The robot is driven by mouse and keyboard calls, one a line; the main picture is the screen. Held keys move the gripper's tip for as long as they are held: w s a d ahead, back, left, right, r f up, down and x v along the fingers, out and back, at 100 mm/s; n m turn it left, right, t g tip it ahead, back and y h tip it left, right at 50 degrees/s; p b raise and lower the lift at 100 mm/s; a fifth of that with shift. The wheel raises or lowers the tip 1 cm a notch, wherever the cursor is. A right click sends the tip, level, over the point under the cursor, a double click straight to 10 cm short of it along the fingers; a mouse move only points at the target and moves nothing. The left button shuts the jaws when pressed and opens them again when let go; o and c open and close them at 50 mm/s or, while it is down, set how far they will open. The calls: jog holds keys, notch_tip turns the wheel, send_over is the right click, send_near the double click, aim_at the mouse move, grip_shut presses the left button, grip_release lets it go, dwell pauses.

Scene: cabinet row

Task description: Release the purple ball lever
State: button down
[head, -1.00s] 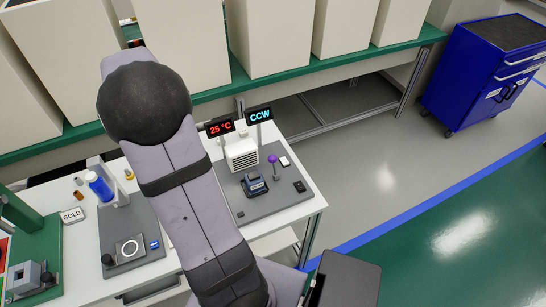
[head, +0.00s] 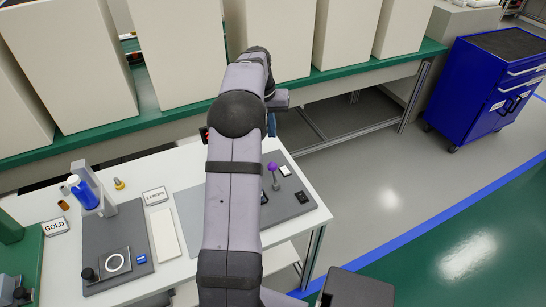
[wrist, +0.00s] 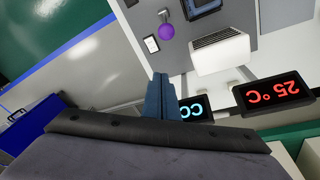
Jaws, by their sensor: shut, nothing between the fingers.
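The purple ball lever (head: 272,167) stands upright on a grey panel at the right end of the white table. Its purple ball also shows near the top middle of the wrist view (wrist: 166,31). My gripper (head: 271,124) is behind the ball in the head view, apart from it and partly hidden by my arm. In the wrist view the blue fingers (wrist: 160,78) are together and empty, with the ball beyond their tips.
A white vented box (wrist: 220,52) and a red "25 °C" display (wrist: 273,92) stand near the lever. My fingers partly cover a blue-lettered display (wrist: 195,109). A white switch plate (head: 285,170) is beside the lever. A blue tool cabinet (head: 487,85) stands on the floor at right.

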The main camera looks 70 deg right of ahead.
aim_at(274, 173)
jog(key=shift+f, duration=0.1)
jog(key=f+p, duration=0.1)
jog(key=f, duration=0.2)
jog(key=d+f, duration=0.1)
jog(key=f, duration=0.2)
jog(key=f+p, duration=0.1)
jog(key=f, duration=0.2)
jog(key=shift+s+d+f+p, duration=0.3)
jog(key=shift+s, duration=0.05)
jog(key=shift+s+a+r+p, duration=0.2)
jog(key=shift+a+p, duration=0.2)
jog(key=shift+a, duration=0.55)
jog(key=shift+s+a+r+p, duration=0.15)
jog(key=shift+a+p, duration=0.2)
jog(key=shift+a, duration=0.55)
jog(key=shift+s+a, duration=0.1)
